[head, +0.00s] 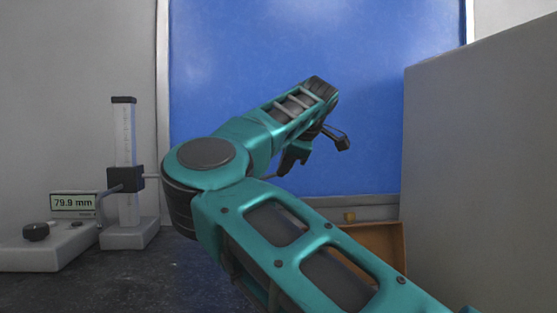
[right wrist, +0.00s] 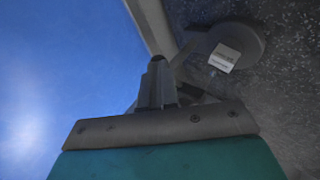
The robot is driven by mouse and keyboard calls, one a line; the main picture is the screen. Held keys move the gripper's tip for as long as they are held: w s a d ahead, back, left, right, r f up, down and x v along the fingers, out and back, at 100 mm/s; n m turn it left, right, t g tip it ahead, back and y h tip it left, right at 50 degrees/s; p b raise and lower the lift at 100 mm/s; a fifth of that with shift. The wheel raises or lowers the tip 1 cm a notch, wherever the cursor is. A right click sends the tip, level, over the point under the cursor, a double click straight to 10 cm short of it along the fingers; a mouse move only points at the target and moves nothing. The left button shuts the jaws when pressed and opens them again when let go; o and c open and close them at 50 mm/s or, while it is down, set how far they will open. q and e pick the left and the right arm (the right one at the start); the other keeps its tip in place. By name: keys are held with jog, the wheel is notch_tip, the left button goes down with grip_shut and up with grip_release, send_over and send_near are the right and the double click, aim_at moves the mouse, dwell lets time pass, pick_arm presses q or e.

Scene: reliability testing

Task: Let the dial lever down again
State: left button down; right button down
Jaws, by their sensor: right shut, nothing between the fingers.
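My right gripper (head: 288,166) hangs in front of the blue panel in the head view, beyond my teal arm. In the right wrist view its dark fingers (right wrist: 157,80) are together with nothing between them. A round grey part (right wrist: 232,42) with a white label lies beyond and to the right of the fingertips in that view; it may belong to the dial, but I cannot tell. The fingers overlap a thin grey bar near it, and I cannot tell whether they touch. No dial lever shows clearly in the head view, where my arm covers the middle. My left gripper is out of view.
A height gauge (head: 124,160) with a black slider stands at left. Its display (head: 73,202) reads 79.9 mm, by a grey box with a black knob (head: 36,232). A large grey block (head: 480,170) fills the right, beside an orange-brown tray (head: 388,238). A blue panel (head: 370,70) stands behind.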

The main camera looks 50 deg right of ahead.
jog(key=shift+s+d+f+m+t+y+b, duration=0.15)
jog(key=shift+s+d+f+m+t+y, duration=0.1)
jog(key=shift+m+t+y, duration=0.25)
jog(key=shift+s+d+f+m+t+y+b, duration=0.1)
jog(key=shift+d+f+m+t+y+b, duration=0.15)
jog(key=shift+t+y, duration=0.3)
dwell(0.4)
